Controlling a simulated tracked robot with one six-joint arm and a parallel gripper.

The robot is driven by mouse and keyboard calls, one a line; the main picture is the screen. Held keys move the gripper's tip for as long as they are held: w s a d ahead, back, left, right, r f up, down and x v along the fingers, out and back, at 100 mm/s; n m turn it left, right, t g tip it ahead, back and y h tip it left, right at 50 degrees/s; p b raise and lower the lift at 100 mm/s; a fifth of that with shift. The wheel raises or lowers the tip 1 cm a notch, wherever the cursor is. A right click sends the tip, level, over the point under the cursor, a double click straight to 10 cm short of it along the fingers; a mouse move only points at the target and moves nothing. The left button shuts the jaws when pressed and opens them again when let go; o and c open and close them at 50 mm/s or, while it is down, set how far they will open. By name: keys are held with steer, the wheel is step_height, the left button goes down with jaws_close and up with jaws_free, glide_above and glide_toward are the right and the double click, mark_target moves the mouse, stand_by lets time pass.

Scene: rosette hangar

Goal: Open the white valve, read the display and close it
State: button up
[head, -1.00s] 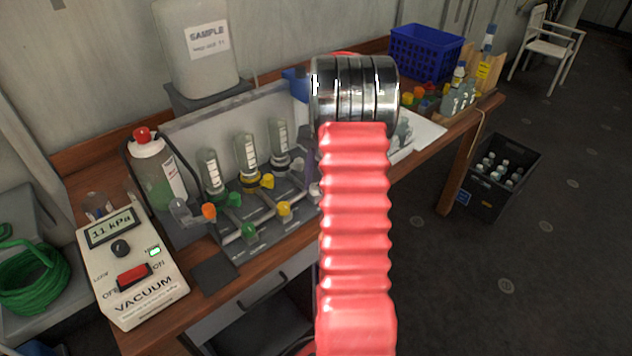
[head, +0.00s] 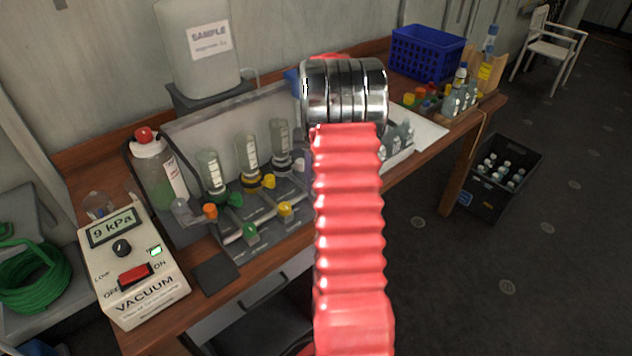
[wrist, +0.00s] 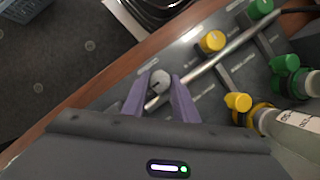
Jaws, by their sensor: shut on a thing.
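The white valve (wrist: 160,77) shows in the wrist view as a pale round knob on the metal pipe. My gripper (wrist: 161,84) has its two purple fingers on either side of this knob, shut on it. The vacuum unit (head: 140,268) stands on the bench at left. Its display (head: 114,228) reads 9 kPa, its red switch (head: 135,275) is beside the OFF and ON marks, and a small green light is lit.
Yellow (wrist: 212,41) and green (wrist: 261,8) valves sit close by on the same manifold. Bottles (head: 212,172) stand behind it. A blue basket (head: 427,50) is at the back right, and a dark crate (head: 497,202) stands on the floor.

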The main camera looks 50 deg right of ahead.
steer(key=o, duration=1)
steer(key=shift+r, duration=0.1)
steer(key=v, duration=1.3)
steer(key=shift+w+r, duration=0.1)
steer(key=shift+r, duration=0.2)
